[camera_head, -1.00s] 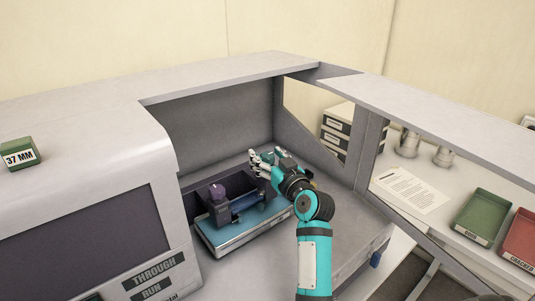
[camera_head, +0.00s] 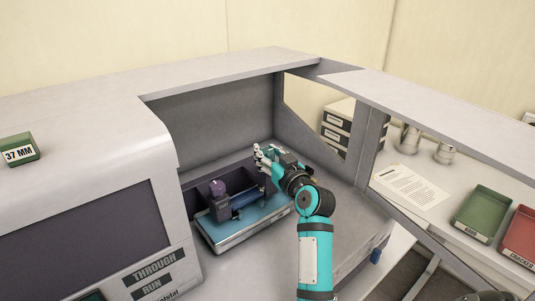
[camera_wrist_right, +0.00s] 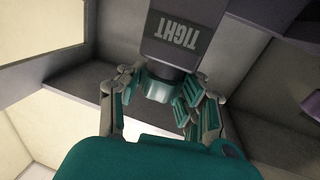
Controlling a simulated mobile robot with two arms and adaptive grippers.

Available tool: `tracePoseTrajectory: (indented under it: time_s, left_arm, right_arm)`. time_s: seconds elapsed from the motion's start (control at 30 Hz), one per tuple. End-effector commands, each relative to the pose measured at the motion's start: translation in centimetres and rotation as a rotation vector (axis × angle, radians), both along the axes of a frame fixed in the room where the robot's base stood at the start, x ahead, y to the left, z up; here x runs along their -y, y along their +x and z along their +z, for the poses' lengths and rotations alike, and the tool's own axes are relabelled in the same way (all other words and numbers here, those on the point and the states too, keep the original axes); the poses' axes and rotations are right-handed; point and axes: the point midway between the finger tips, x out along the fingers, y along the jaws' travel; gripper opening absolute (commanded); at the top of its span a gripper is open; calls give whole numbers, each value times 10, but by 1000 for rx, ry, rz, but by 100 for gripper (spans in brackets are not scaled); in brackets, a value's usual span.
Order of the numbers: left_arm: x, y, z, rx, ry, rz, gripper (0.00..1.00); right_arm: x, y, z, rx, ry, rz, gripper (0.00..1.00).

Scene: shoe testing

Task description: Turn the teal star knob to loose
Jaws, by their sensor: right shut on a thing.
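The teal star knob (camera_wrist_right: 157,84) shows in the right wrist view below a dark block with an upside-down TIGHT label (camera_wrist_right: 178,32). My right gripper (camera_wrist_right: 158,106) has its fingers closed on the knob from both sides, and they cover part of it. In the head view my right gripper (camera_head: 264,160) is at the far right end of the fixture on the blue-topped base (camera_head: 232,236). The knob cannot be made out there behind the fingers. My left gripper is not in view.
The fixture, with a purple round part (camera_head: 217,187), sits in a grey machine bay with a back wall and a right side frame close to my arm. A paper sheet (camera_head: 410,187), a green tray (camera_head: 482,214) and a red tray (camera_head: 522,240) lie to the right.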

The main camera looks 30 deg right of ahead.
Motion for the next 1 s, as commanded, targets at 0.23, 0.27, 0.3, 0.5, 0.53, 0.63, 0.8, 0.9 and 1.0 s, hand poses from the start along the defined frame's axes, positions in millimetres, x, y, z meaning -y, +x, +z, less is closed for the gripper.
tracePoseTrajectory:
  time_s: [0.23, 0.27, 0.3, 0.5, 0.53, 0.63, 0.8, 0.9, 1.0]
  left_arm:
    - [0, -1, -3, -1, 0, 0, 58]
    - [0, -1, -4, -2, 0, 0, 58]
    - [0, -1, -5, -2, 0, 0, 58]
    - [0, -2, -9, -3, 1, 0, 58]
    - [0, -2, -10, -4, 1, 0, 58]
    - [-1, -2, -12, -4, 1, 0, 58]
    - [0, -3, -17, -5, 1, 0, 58]
    - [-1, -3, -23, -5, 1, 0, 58]
    - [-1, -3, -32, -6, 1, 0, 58]
  right_arm:
    - [0, 0, -1, -2, -2, 14, 0]
    - [0, 0, -2, -2, -2, 16, 0]
    - [0, 0, -2, -2, -1, 20, 0]
    - [1, -1, -2, -3, -1, 40, 0]
    - [1, -1, -2, -3, -1, 43, 0]
    - [1, -1, -3, -3, -2, 57, 0]
    - [0, 0, -3, -4, -1, 84, 0]
    - [1, -1, -4, -4, -3, 108, 0]
    - [2, -1, -6, -6, -5, 145, 0]
